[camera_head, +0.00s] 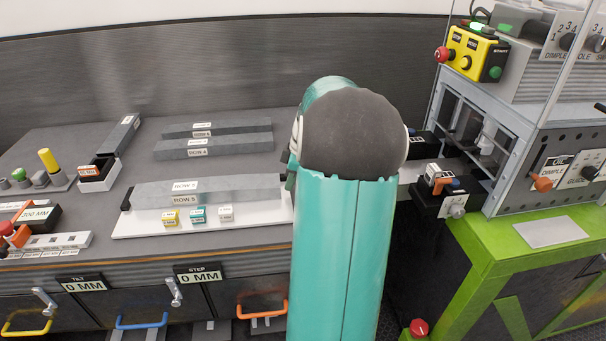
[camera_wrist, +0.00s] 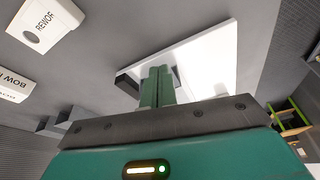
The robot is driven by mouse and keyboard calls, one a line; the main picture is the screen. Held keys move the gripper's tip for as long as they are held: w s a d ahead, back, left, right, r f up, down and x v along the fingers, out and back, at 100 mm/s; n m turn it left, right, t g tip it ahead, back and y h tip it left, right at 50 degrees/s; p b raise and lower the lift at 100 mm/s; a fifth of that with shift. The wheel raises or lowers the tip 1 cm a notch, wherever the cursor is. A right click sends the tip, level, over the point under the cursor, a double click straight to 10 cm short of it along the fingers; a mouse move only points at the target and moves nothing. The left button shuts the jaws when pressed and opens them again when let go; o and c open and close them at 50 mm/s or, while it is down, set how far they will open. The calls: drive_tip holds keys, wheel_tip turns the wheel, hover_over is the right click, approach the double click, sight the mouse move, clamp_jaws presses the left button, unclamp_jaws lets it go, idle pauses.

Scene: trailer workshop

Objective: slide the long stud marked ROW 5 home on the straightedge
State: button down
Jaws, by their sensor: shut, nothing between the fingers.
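The long grey stud marked ROW 5 (camera_head: 235,190) lies along the white straightedge (camera_head: 135,226) in the head view. A black block (camera_head: 125,199) is at its left end. Its right end meets the edge of my teal arm, so I cannot tell how it sits there. In the wrist view my gripper (camera_wrist: 158,70) is shut and empty, its green fingers pressed together. They overlap the white straightedge (camera_wrist: 212,58) and a dark block end just behind them; contact cannot be told. In the head view my arm hides most of the gripper.
Small yellow (camera_head: 170,218), teal (camera_head: 198,215) and white (camera_head: 226,213) blocks stand on the straightedge's front. More grey studs, one marked ROW 4 (camera_head: 215,145), lie behind. A small labelled bin (camera_head: 97,178) is left. A green-framed machine (camera_head: 490,240) stands right.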

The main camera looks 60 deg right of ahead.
sight(278, 182)
drive_tip(key=shift+w+a, duration=0.25)
drive_tip(key=shift+w, duration=0.35)
drive_tip(key=shift+w+a, duration=0.25)
drive_tip(key=shift+w, duration=0.2)
drive_tip(key=shift+w+a, duration=0.2)
drive_tip(key=shift+w, duration=0.25)
drive_tip(key=shift+a, duration=0.1)
